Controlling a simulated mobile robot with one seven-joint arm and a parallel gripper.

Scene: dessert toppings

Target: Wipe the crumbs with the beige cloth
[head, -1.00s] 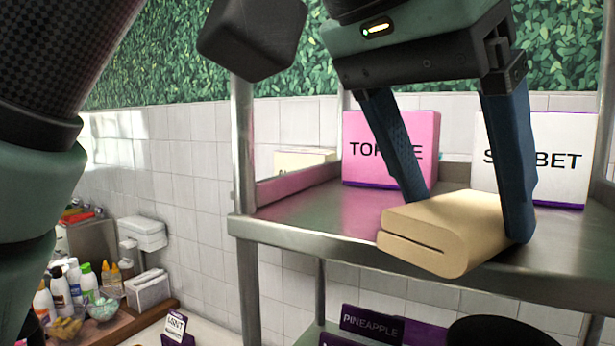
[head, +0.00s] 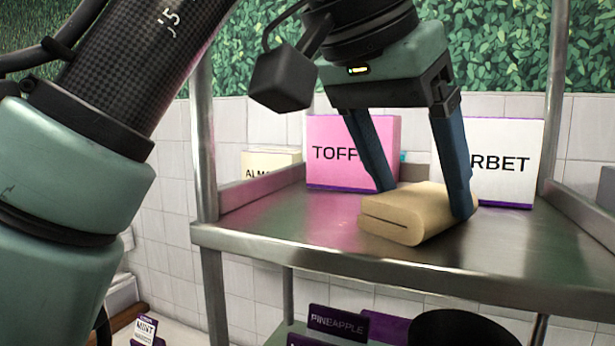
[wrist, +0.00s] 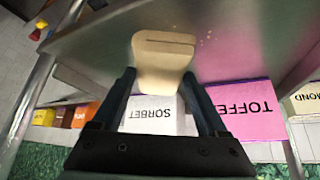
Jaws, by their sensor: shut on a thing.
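The beige cloth (head: 395,222) is a thick folded pad at the front of the metal shelf (head: 300,222). My gripper (head: 424,200) is shut on it, with one dark blue finger on each side. The cloth (wrist: 165,62) also shows between the fingertips in the wrist view, over the shelf surface; I cannot tell whether it touches the metal. A few tiny pale specks that look like crumbs (wrist: 206,38) lie on the shelf beside the cloth in the wrist view. I cannot make them out in the head view.
A pink TOFFEE box (head: 330,150), a white SORBET box (head: 515,160) and an ALMOND box (head: 262,162) stand behind the cloth. Metal posts (head: 205,150) rise at the shelf corners. The shelf is bare left and right of the cloth. A PINEAPPLE box (head: 337,321) is below.

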